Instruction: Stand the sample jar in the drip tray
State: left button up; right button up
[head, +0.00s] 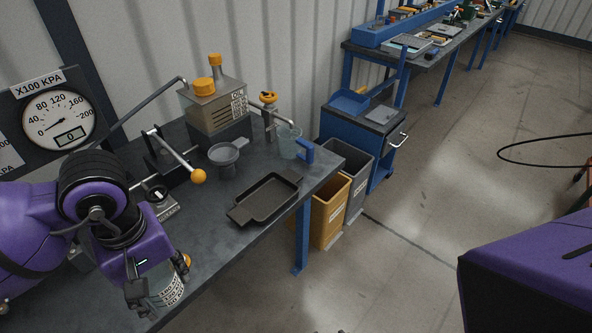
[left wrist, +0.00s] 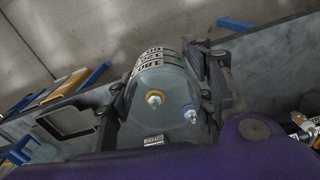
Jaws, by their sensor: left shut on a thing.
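The sample jar (head: 168,292), clear with a printed scale band, is held by my left gripper (head: 160,279) at the lower left of the head view, by the bench's front edge. In the left wrist view the jar (left wrist: 160,78) sits between the two fingers, with two round fittings on the end facing the camera. The drip tray (head: 268,199) is a dark, shallow, empty rectangular tray on the bench, to the right of and beyond the gripper. It also shows at the left of the wrist view (left wrist: 72,122), apart from the jar. My right gripper is out of view.
A grey funnel-like cup (head: 228,156) and a lever with an orange knob (head: 199,176) stand between the gauge side and the tray. A clear jug with a blue handle (head: 289,143) stands behind the tray. The bench front left of the tray is clear.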

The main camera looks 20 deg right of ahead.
aim_at(268, 200)
jog(key=i+l+z, duration=0.15)
jog(key=l, duration=0.2)
jog(key=i+l+z, duration=0.15)
jog(key=i+l, duration=0.45)
jog(key=i, duration=0.2)
